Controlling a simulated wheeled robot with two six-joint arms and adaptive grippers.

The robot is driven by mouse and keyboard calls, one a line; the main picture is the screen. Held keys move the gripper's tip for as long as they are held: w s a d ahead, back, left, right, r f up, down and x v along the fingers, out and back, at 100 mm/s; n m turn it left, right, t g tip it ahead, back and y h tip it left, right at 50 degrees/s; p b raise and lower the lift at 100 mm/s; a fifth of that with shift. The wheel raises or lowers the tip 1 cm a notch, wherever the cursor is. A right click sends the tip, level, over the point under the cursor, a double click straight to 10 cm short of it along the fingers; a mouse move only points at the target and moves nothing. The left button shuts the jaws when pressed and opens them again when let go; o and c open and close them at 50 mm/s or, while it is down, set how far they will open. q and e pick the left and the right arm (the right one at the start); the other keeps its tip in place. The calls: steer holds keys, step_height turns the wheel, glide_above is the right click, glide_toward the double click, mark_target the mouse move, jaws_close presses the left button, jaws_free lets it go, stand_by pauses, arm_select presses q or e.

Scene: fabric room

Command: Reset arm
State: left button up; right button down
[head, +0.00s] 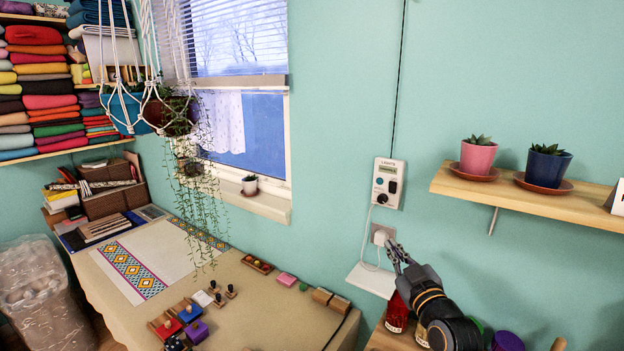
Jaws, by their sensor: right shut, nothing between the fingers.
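My right gripper (398,257) is in the lower right of the head view, with its arm coming up from the bottom edge. Its dark fingers are shut and nothing shows between them. It is near a white plug (382,235) in the wall and a small white shelf (371,281). I cannot tell whether it touches either. A grey control box (388,183) marked "LIGHTS" is on the wall above it. My left gripper is not in view.
A wooden wall shelf (520,200) with potted succulents juts out at the right. A table (262,318) with fabric and stamp blocks fills the lower left. Red bottles (397,314) stand close below my right gripper. Plants hang before the window.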

steer(key=s+d+f+m+g+h, duration=0.15)
steer(key=s+f+g, duration=0.25)
steer(key=s+f, duration=0.45)
steer(key=s+f+m+g+h, duration=0.15)
steer(key=s+f+g, duration=0.4)
steer(key=f, duration=0.65)
steer(key=s+d+f+m+g+h, duration=0.15)
steer(key=s+f, duration=0.25)
steer(key=s, duration=0.4)
steer(key=s+d+f+m+g+y, duration=0.1)
steer(key=s+d+f+g, duration=0.2)
steer(key=s, duration=0.5)
step_height(320, 180, down, 26)
steer(key=s+d+g, duration=0.2)
steer(key=s, duration=0.1)
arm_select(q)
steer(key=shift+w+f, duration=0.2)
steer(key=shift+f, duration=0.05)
arm_select(e)
steer(key=s+d+f+m+g, duration=0.1)
steer(key=s+f, duration=1.7)
steer(key=s, duration=0.1)
steer(key=shift+f, duration=0.3)
